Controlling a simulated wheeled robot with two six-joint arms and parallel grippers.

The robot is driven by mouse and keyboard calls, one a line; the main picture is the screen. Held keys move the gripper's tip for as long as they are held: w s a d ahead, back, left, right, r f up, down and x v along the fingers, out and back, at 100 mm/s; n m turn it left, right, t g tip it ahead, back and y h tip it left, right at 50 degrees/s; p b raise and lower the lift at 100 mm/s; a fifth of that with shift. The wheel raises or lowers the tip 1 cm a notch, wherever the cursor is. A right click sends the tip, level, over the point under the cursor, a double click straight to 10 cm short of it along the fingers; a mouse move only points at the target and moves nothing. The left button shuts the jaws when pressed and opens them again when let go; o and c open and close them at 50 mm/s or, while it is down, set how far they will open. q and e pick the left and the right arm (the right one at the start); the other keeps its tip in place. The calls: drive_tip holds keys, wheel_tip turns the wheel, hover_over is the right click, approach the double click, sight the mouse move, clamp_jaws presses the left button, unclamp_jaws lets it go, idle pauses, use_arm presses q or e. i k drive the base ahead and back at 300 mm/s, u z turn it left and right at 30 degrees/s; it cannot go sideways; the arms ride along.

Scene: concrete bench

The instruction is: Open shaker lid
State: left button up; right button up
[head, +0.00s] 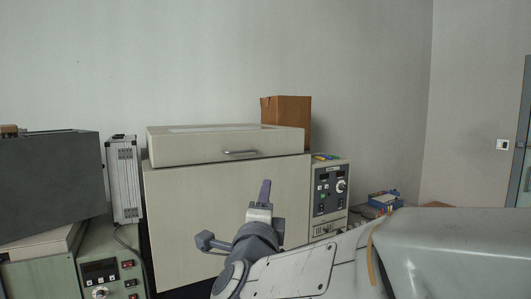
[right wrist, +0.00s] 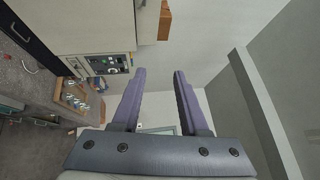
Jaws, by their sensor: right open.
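The shaker (head: 215,205) is a large beige box with a flat lid (head: 200,148) lying down on top. A metal handle (head: 240,153) is on the lid's front face. A control panel (head: 331,190) is at the shaker's right side; it also shows in the right wrist view (right wrist: 108,64). My right gripper (head: 264,192) stands in front of the shaker's front wall, below the handle in the picture and apart from it. In the right wrist view its two purple fingers (right wrist: 160,72) are spread with nothing between them. My left gripper is not in view.
A brown cardboard box (head: 290,120) stands behind the shaker's right end. A silver case (head: 124,178) and a dark grey box (head: 50,168) stand to the left. Small blue boxes (head: 384,199) lie to the right. The space above the lid is clear.

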sight(177, 146)
drive_tip(key=z, duration=0.3)
drive_tip(key=i, duration=1.25)
drive_tip(key=u, duration=0.65)
